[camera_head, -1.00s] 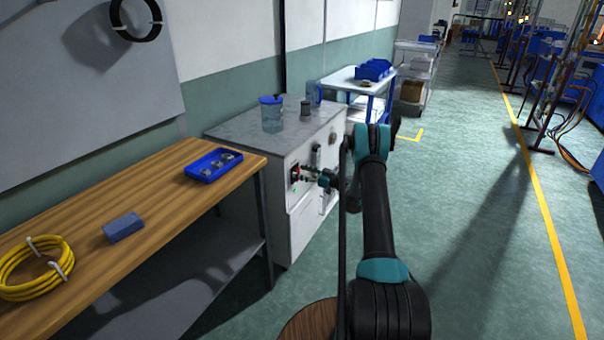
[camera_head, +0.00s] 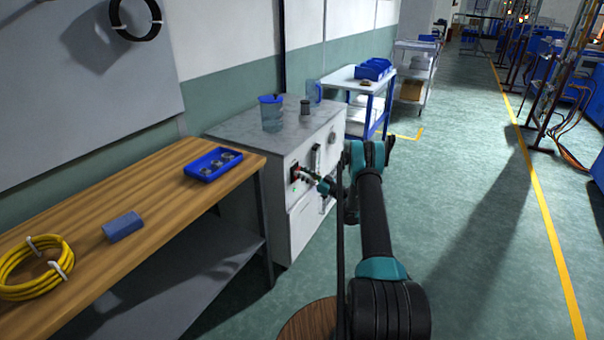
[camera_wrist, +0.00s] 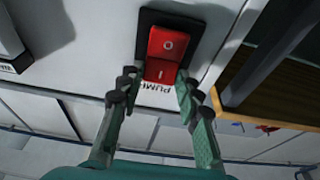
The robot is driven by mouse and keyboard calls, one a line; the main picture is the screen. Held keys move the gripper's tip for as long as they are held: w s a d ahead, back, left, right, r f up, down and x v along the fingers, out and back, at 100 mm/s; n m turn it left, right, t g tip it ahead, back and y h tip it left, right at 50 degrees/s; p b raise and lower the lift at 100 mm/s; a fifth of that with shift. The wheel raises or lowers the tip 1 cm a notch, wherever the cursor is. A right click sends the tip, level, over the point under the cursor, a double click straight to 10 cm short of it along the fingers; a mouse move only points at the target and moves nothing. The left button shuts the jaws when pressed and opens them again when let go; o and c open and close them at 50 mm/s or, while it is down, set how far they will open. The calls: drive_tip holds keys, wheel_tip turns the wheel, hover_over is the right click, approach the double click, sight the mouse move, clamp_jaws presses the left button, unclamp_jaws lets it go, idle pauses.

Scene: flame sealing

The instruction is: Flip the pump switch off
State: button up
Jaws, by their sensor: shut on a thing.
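The pump switch (camera_wrist: 163,54) is a red rocker in a black frame, marked with a circle and a line, on the white front panel. A partly covered label reading "PUM" lies below it. In the head view the switch (camera_head: 294,172) is a small red and dark patch on the white cabinet (camera_head: 305,217). My gripper (camera_wrist: 157,88) has one finger on each side of the rocker's lower end, shut on it. In the head view my gripper (camera_head: 310,176) is at the cabinet front. Finger contact is partly hidden.
A wooden bench (camera_head: 160,190) with a blue tray (camera_head: 213,164), a blue block (camera_head: 123,227) and a yellow hose coil (camera_head: 37,268) stands left of the cabinet. A lidded jug (camera_head: 271,114) is on the cabinet top.

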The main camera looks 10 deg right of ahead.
drive_tip(key=shift+f+y, duration=0.1)
drive_tip(key=shift+y, duration=0.2)
drive_tip(key=o, duration=1.2)
drive_tip(key=shift+c, duration=0.2)
drive_tip(key=r+v, duration=0.3)
drive_tip(key=v, duration=1.3)
drive_tip(key=shift+s+d, duration=0.55)
